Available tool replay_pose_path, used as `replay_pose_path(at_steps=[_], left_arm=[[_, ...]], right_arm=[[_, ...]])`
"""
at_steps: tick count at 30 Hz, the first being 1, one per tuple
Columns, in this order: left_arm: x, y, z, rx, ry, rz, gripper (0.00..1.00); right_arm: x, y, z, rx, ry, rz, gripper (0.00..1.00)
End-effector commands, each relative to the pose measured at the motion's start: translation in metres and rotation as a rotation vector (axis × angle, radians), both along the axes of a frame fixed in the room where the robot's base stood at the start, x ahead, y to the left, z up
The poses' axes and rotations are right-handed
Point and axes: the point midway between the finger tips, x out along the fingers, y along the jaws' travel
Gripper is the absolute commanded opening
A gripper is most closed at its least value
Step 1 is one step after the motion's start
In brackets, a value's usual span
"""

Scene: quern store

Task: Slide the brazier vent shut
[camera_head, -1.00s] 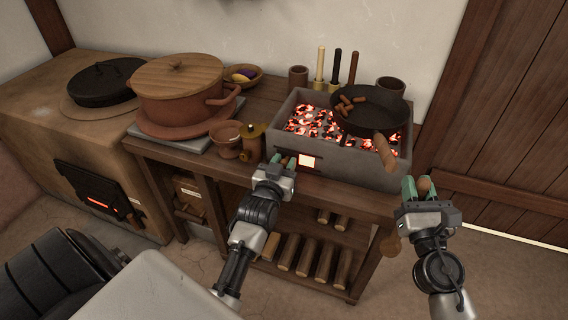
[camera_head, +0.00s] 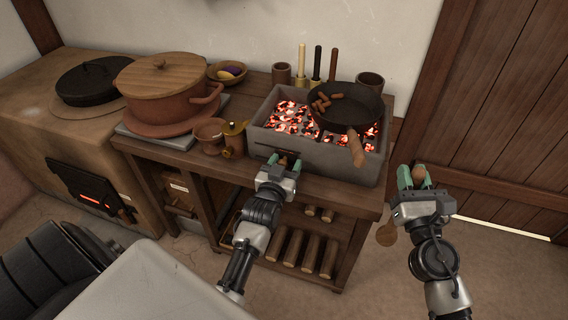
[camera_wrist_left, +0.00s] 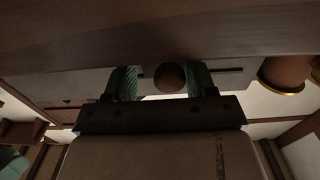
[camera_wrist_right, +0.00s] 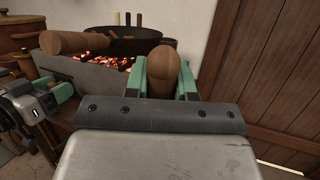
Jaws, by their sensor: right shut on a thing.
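The stone brazier (camera_head: 320,153) with red coals stands on the wooden bench. No glowing opening shows on its front; a dark strip lies behind my left gripper (camera_head: 283,162), which partly hides it. In the left wrist view a round brown knob (camera_wrist_left: 170,77) sits between my left fingers, near the right-hand one in that picture, with a gap on the other side. That gripper is open around the knob. My right gripper (camera_head: 417,177) is shut on a wooden spoon (camera_head: 387,235), away from the brazier; its rounded handle end also shows in the right wrist view (camera_wrist_right: 162,70).
A dark pan (camera_head: 345,108) rests on the brazier, its wooden handle (camera_head: 357,149) jutting over the front edge. A brass pot (camera_head: 233,140) and a clay cup (camera_head: 209,134) stand left of my left gripper. A lidded clay pot (camera_head: 165,92) is further left. Logs lie below.

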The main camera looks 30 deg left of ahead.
Motion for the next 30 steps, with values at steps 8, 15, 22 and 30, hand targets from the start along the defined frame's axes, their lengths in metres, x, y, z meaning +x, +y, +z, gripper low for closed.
replay_pose_path(at_steps=[8, 15, 22, 30], left_arm=[[-0.006, 0.001, 0.0, 0.003, 0.002, 0.003, 0.56], [-0.047, -0.01, 0.0, 0.001, 0.005, 0.002, 0.56], [-0.092, -0.021, 0.0, 0.0, 0.003, 0.001, 0.56], [-0.116, -0.028, 0.0, 0.001, 0.001, 0.0, 0.56]], right_arm=[[0.0, 0.0, 0.002, 0.001, -0.001, 0.0, 0.0], [0.0, 0.0, 0.009, 0.001, -0.001, 0.0, 0.0], [0.0, 0.0, 0.014, 0.001, -0.001, 0.0, 0.0], [0.0, 0.0, 0.015, 0.001, -0.001, 0.0, 0.0]])
